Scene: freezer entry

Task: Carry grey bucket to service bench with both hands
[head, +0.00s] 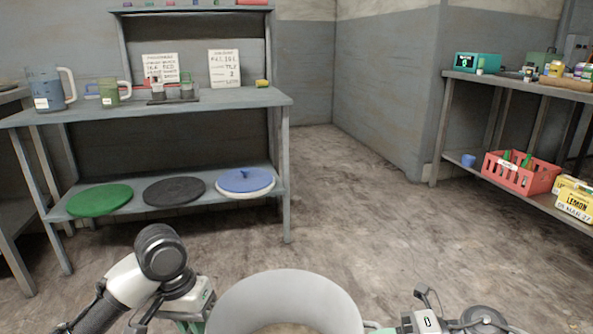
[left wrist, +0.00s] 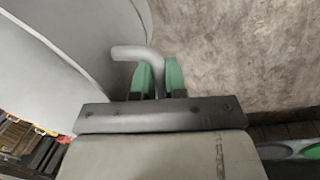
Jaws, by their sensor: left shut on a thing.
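The grey bucket (head: 285,296) is at the bottom middle of the head view, close in front of me and cut off by the lower edge. My left gripper (left wrist: 157,78) is shut on the bucket's bent grey side handle (left wrist: 137,53), with a green finger on each side of it. The bucket's wall (left wrist: 70,45) fills the left of that view. My right gripper (head: 374,326) is at the bucket's right side; its fingers are mostly hidden, so its grip is unclear. A grey bench (head: 230,98) stands at the left and another bench (head: 505,82) at the right.
The left bench bears jugs and signs; its lower shelf holds green (head: 100,199), black (head: 174,191) and blue-and-white (head: 246,182) discs. A red crate (head: 515,176) and yellow lemon box (head: 573,204) sit low at right. Bare floor (head: 360,220) lies between the benches.

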